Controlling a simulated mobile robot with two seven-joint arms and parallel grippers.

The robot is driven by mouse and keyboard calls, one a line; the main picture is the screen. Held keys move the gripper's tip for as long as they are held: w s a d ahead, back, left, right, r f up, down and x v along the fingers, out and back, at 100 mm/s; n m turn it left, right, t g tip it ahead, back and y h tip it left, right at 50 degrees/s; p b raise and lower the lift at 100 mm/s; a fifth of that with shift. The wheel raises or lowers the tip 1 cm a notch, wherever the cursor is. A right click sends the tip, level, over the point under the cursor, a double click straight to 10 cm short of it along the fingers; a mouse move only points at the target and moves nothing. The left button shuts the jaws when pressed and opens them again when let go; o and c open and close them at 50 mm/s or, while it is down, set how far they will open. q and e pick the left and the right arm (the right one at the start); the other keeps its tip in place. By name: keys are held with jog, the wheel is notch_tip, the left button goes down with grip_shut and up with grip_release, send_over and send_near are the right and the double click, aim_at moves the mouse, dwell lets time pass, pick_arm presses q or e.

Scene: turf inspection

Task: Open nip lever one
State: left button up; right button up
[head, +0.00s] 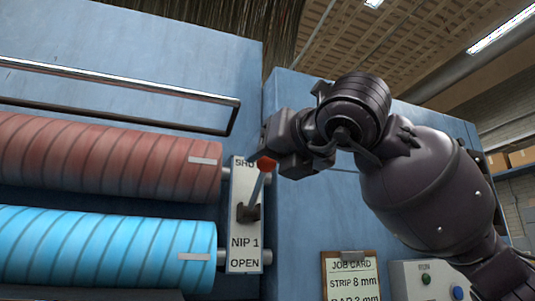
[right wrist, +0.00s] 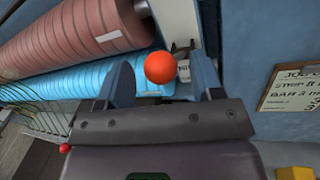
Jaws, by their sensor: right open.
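The nip 1 lever (head: 257,188) stands on a pale plate (head: 243,236) marked SHUT at the top, NIP 1 and OPEN at the bottom. The lever points up towards the SHUT end, leaning slightly right. Its orange-red knob (head: 266,163) is at the tips of my right gripper (head: 272,150). In the right wrist view the knob (right wrist: 159,68) shows between the two spread fingers of my right gripper (right wrist: 162,78), with gaps on both sides. Whether a finger touches it I cannot tell. My left gripper is not in view.
A red ribbed roller (head: 110,155) lies above a blue one (head: 105,245), left of the plate. A metal rail (head: 120,82) runs above them. A job card (head: 350,280) and a button box (head: 430,280) are low on the right. A small red knob (right wrist: 66,148) shows in the wrist view.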

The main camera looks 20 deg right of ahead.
jog(key=shift+x, duration=0.9)
grip_shut()
